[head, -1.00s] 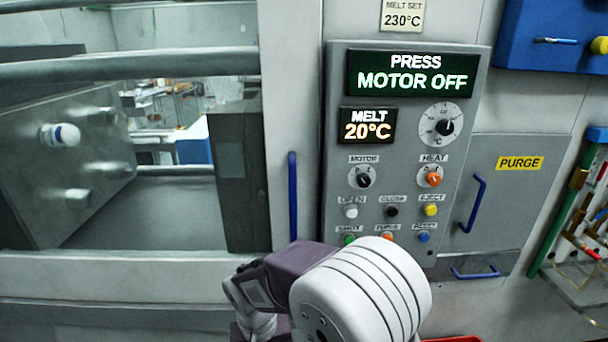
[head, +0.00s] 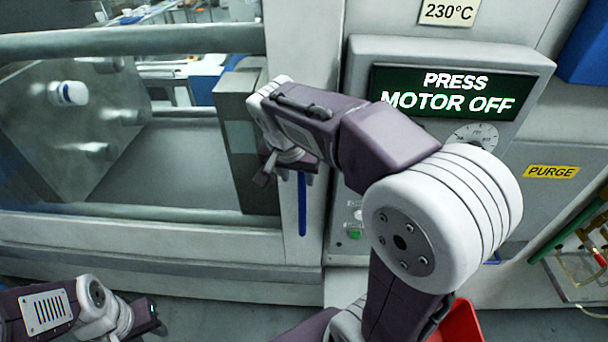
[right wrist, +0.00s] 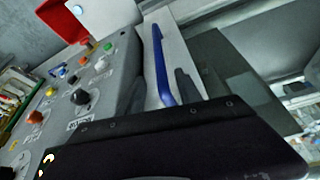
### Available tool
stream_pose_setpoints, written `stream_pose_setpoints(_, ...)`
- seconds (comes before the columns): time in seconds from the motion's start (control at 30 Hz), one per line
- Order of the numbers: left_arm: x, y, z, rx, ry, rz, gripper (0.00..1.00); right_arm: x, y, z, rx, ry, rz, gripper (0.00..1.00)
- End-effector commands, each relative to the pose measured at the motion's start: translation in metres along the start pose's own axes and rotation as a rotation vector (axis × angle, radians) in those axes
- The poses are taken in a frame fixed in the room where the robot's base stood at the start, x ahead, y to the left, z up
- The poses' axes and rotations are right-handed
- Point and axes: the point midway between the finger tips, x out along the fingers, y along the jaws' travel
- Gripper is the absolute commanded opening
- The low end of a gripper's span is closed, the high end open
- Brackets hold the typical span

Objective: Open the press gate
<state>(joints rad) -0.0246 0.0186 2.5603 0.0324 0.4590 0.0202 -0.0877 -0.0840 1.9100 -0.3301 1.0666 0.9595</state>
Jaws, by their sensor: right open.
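The press gate (head: 180,245) is a pale frame around a wide window, with a vertical blue handle (head: 302,205) on its right upright. My right gripper (head: 285,168) is open at the upper part of this handle and partly covers it. In the right wrist view the blue handle (right wrist: 160,65) runs down toward the dark gripper body, close beside a grey finger. I cannot tell whether they touch or whether the handle lies between the fingers. My left gripper (head: 150,318) is low at the left, away from the gate; its jaws are unclear.
The control panel (head: 460,52) right of the handle reads PRESS MOTOR OFF; my right arm covers much of it. Its buttons and knobs show in the right wrist view. A red bin (head: 462,325) stands below. A purge cover (head: 550,172) is farther right.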

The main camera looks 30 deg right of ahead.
Motion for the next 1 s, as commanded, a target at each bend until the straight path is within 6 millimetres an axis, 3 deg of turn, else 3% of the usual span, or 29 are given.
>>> stream_pose_setpoints(0.17,0.0,0.0,0.0,0.0,0.0,0.0,0.36,0.007,0.0,0.001,-0.001,-0.003,0.003,0.41)
stream_pose_setpoints(0.6,-0.013,0.0,-0.002,0.0,0.0,0.0,0.36,0.085,0.001,0.001,-0.002,-0.003,0.003,0.41)
stream_pose_setpoints(0.93,-0.013,0.0,-0.002,0.0,0.0,0.0,0.36,0.092,0.0,0.001,-0.001,-0.001,0.0,0.41)
stream_pose_setpoints(1.0,-0.013,0.0,-0.002,0.0,0.0,0.0,0.36,0.092,0.0,0.001,-0.001,-0.001,0.0,0.22)
